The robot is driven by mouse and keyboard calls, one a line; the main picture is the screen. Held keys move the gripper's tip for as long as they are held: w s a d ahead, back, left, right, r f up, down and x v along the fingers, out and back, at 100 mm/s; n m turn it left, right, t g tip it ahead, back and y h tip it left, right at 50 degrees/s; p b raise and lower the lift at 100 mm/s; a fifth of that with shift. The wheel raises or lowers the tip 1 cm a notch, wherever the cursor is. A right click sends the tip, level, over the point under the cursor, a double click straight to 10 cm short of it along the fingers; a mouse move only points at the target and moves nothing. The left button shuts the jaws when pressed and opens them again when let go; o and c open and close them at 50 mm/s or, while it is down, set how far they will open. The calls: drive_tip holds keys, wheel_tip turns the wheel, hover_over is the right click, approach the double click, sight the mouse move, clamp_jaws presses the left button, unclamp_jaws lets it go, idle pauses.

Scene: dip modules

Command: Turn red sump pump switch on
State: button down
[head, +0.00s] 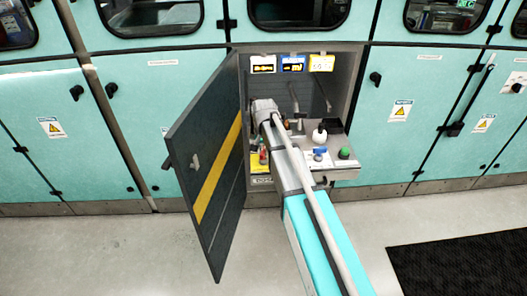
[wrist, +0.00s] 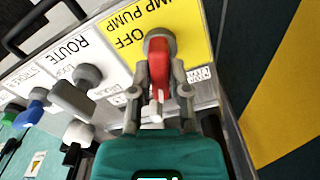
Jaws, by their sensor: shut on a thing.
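The red sump pump switch (wrist: 158,65) is in the wrist view, a red handle on a grey round base on a yellow plate (wrist: 195,25). The plate reads "PUMP" and "OFF", upside down in this view. The handle's long side points down the picture, towards my gripper. My gripper (wrist: 158,91) has its two grey fingers on either side of the red handle, shut on it. In the head view the red switch (head: 263,155) shows beside my arm, low in the open cabinet. My fingers are hard to make out there.
A dark cabinet door (head: 205,165) with a yellow stripe stands open on the left, close to my arm. A blue knob (head: 320,151) and a green knob (head: 344,154) are to the right. A white "ROUTE" plate (wrist: 85,60) with a grey knob adjoins the yellow plate.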

drive_tip(key=n, duration=0.4)
idle(0.4)
drive_tip(key=c, duration=0.6)
unclamp_jaws()
